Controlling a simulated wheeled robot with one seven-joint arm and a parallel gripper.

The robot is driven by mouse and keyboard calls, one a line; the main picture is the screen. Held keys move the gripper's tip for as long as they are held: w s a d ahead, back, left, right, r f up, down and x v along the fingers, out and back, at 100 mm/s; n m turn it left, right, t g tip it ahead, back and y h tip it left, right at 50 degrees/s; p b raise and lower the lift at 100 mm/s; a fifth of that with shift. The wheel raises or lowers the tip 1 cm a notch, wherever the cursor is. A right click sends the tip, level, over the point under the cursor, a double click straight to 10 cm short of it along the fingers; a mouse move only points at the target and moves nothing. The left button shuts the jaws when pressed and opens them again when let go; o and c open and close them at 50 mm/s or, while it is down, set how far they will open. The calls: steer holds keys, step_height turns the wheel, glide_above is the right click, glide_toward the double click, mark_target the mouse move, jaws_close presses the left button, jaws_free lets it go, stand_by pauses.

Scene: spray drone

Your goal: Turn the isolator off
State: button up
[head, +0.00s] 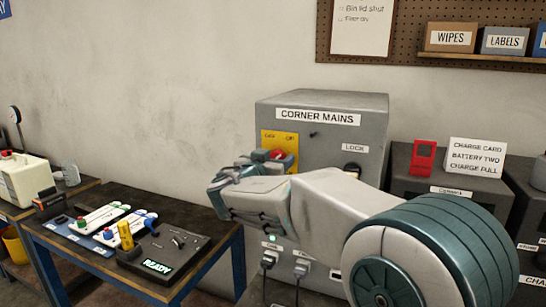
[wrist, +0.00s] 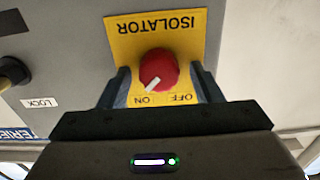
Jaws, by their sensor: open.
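The isolator is a red round knob (wrist: 158,69) on a yellow plate (wrist: 188,30), shown upside down in the wrist view. Its white pointer points down-left toward the word ON; OFF is on the other side. In the head view the knob (head: 282,154) shows partly behind my gripper, on the front of the grey CORNER MAINS box (head: 340,102). My gripper (wrist: 161,84) is open, with one finger on each side of the knob. I see no clear contact. In the head view my gripper (head: 250,172) reaches up to the yellow plate.
A LOCK label (head: 355,148) and a dark round fitting (head: 352,170) are right of the plate. Plugs with cables (head: 285,262) are below. A blue-framed table (head: 195,270) with tools stands left. A red card (head: 423,157) and a white sign (head: 476,158) stand right.

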steer(key=c, duration=1)
steer(key=shift+f+n+b, duration=0.15)
steer(key=shift+n+b, duration=0.15)
steer(key=shift+b, duration=0.3)
steer(key=shift+a+n+b, duration=0.2)
steer(key=shift+n+b, duration=4.35)
steer(key=shift+n, duration=4.05)
steer(key=shift+w+f, duration=0.1)
